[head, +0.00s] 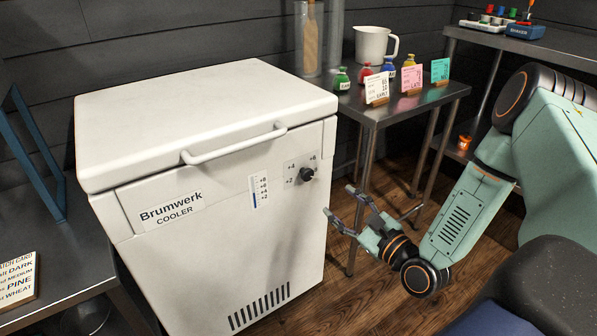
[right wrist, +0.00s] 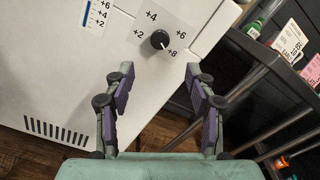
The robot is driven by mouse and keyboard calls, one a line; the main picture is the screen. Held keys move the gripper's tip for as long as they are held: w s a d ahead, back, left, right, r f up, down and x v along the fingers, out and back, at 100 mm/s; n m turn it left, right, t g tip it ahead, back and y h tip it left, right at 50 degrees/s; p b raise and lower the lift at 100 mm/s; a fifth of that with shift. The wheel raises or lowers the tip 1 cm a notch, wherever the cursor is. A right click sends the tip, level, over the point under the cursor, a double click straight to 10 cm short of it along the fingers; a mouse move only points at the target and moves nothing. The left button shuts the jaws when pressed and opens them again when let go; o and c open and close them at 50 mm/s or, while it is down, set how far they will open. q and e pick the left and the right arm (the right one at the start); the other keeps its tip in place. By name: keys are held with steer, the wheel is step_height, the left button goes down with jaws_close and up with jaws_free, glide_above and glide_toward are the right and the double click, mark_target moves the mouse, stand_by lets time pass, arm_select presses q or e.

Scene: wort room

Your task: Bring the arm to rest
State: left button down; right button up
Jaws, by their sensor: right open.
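My right arm reaches in from the right in the head view. Its gripper (head: 343,209) is open and empty, in front of the right side of the white cooler (head: 225,250). In the right wrist view the two fingers stand wide apart (right wrist: 160,100) with nothing between them. The black dial (head: 306,174) on the cooler's front is above the fingers and apart from them. In the right wrist view the dial (right wrist: 160,40) has its white mark toward +8. My left gripper is not in view.
The cooler's lid (head: 205,110) is shut. A metal side table (head: 385,110) right of it holds a white jug (head: 374,45), small bottles and cards. A shelf with a shaker (head: 525,30) stands at the back right. A bench (head: 60,250) with a batch card (head: 18,278) is at the left.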

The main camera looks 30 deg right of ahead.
steer(key=s+a+f+n+g, duration=0.5)
steer(key=s+f+n+g, duration=0.25)
steer(key=n, duration=0.35)
steer(key=s+a+f+n+g, duration=0.6)
steer(key=s+f+n, duration=0.25)
steer(key=n, duration=0.25)
steer(key=s+a+f+n+g+h, duration=0.25)
steer(key=s+n+g, duration=0.35)
steer(key=s, duration=0.6)
step_height(320, 180, up, 14)
steer(key=t+p, duration=0.1)
steer(key=p, duration=1.2)
steer(key=shift+a+n+y, duration=0.4)
steer(key=shift+y, duration=0.05)
steer(key=shift+f+t, duration=0.1)
steer(key=shift+t, duration=0.15)
